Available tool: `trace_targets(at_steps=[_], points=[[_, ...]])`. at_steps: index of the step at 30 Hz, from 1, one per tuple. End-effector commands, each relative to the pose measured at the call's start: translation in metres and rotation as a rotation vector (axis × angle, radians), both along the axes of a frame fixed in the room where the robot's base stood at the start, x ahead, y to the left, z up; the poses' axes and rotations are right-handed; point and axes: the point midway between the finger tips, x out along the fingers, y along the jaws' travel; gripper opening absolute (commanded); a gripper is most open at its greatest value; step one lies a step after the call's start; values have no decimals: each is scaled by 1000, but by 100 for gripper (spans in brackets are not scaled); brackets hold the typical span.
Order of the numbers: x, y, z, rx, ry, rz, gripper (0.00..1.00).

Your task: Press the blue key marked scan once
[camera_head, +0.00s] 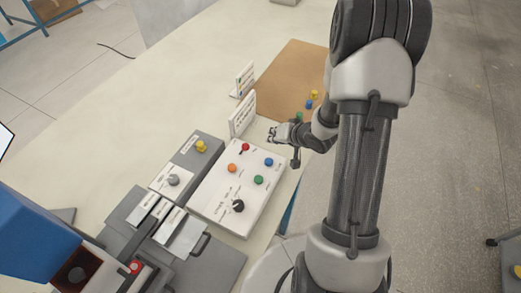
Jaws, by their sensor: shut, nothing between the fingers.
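A white control panel (222,204) lies on the table with several coloured keys. A blue key (268,162) is at its right side, with an orange key (232,168), a red key (245,147), a green key (258,180) and a black knob (238,206) around it. The key markings are too small to read. My gripper (271,135) is shut and empty. In the picture it shows just above the blue key, near the panel's far right corner, and does not appear to touch it. Its height over the panel is hard to tell.
A grey box with a yellow button (201,146) and grey knob (173,180) adjoins the panel's left. White label stands (243,114) stand behind. A brown mat (290,75) with small coloured pieces lies farther back. A blue machine (35,235) is at lower left.

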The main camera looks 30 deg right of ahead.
Motion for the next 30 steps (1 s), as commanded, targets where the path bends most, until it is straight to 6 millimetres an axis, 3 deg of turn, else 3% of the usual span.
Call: trace_targets(at_steps=[17, 30], points=[[-1, 2, -8, 23, -5, 1, 0], [-1, 2, -55, 23, -4, 0, 0]])
